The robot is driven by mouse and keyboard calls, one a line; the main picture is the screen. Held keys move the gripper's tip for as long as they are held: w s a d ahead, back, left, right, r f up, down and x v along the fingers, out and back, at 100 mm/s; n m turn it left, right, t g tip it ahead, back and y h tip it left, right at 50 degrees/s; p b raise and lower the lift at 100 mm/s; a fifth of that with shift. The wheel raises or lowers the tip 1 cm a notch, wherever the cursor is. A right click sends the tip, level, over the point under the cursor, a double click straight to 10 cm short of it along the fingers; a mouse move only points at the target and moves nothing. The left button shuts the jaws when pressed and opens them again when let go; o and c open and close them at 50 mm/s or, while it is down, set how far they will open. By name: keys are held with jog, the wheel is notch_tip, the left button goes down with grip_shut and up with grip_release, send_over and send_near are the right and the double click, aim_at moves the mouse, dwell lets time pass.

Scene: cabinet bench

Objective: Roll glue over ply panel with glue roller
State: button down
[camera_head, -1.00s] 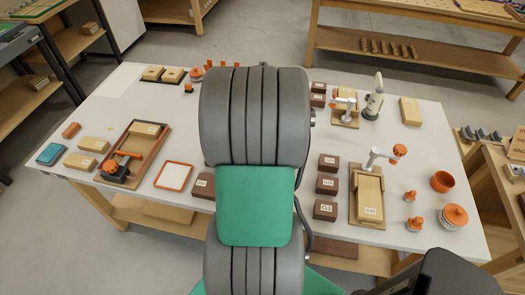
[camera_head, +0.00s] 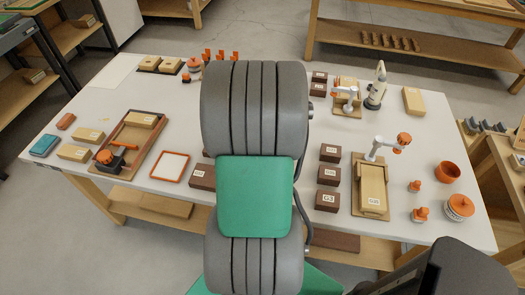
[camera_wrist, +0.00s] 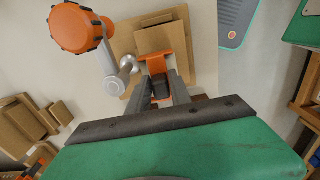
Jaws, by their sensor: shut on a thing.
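In the wrist view my gripper (camera_wrist: 160,98) is shut on the dark grip of an orange-framed tool (camera_wrist: 158,64), which looks like the glue roller. The tool's orange end lies over or just in front of stacked tan boards (camera_wrist: 150,18); I cannot tell whether it touches them. The upper board may be the ply panel. An orange knob (camera_wrist: 75,27) on a grey clamp arm stands left of the tool. In the head view my arm hides the gripper and tool. A labelled tan panel (camera_head: 373,184) lies in a wooden jig with a white, orange-knobbed clamp (camera_head: 385,147).
A wooden tray (camera_head: 150,157) with an orange-and-black device (camera_head: 108,160) is on the left. A white orange-rimmed tray (camera_head: 170,166) is beside it. Dark labelled blocks (camera_head: 328,175) line the jig's left. Orange-lidded jars (camera_head: 460,206) and a bowl (camera_head: 447,172) stand at right.

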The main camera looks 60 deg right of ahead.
jog(key=shift+s, duration=0.2)
jog(key=shift+f+b, duration=0.35)
jog(key=shift+f, duration=0.3)
dwell(0.6)
jog(key=shift+s+a+r+p, duration=0.1)
jog(key=shift+s+a+p, duration=0.15)
jog(key=shift+a, duration=0.3)
jog(key=shift+s+a+p, duration=0.1)
jog(key=shift+s+a, duration=0.1)
jog(key=shift+a, duration=0.3)
jog(key=shift+d, duration=0.1)
jog(key=shift+w+d, duration=0.25)
jog(key=shift+d, duration=0.3)
jog(key=shift+w+d, duration=0.25)
jog(key=shift+d, duration=0.25)
